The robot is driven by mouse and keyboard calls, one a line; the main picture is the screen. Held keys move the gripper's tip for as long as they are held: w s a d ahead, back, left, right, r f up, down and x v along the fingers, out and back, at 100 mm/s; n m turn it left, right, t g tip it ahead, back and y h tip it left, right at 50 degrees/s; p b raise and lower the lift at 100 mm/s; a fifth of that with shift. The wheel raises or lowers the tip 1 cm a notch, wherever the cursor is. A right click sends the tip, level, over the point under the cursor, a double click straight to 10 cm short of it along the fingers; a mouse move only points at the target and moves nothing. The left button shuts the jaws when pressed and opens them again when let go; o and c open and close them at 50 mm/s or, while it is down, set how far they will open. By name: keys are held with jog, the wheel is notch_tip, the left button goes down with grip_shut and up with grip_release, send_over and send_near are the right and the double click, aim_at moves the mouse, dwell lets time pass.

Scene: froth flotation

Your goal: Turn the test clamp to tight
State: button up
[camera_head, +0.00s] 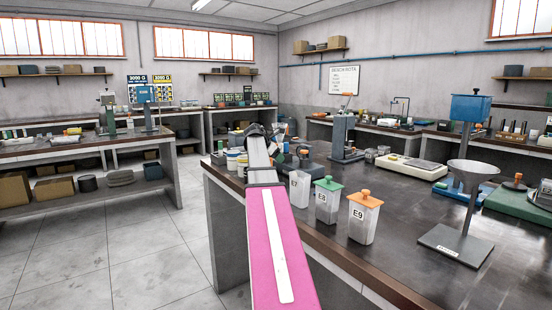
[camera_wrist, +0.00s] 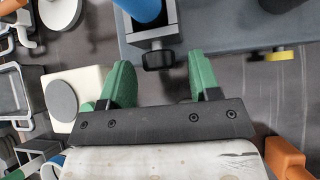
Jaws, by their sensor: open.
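My gripper (camera_wrist: 160,66) shows in the wrist view with its two green fingers wide apart and nothing held between them. A dark ribbed knob (camera_wrist: 158,60) lies in the gap between the fingers, with no clear contact. It is on a grey metal block (camera_wrist: 150,37) below a blue cylinder (camera_wrist: 140,8). This looks like the test clamp, but no label or tight mark is readable. In the head view my pink arm reaches over the bench's left end; its fingers and the clamp knob cannot be made out there.
Near my arm on the dark bench (camera_head: 400,215) stand tubs E7 (camera_head: 299,190), E8 (camera_head: 327,200) and E9 (camera_head: 363,217). A funnel stand (camera_head: 455,243) is to the right.

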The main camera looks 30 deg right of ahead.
jog(key=shift+f, duration=0.1)
jog(key=c, duration=0.9)
jog(key=shift+s+m+t, duration=0.3)
jog(key=shift+m+t, duration=0.2)
jog(key=shift+t, duration=0.4)
jog(key=shift+w+m+t, duration=0.1)
jog(key=shift+m+t, duration=0.4)
jog(key=shift+t, duration=0.5)
jog(key=o, duration=0.9)
jog(key=v, duration=1)
jog(key=shift+a, duration=0.25)
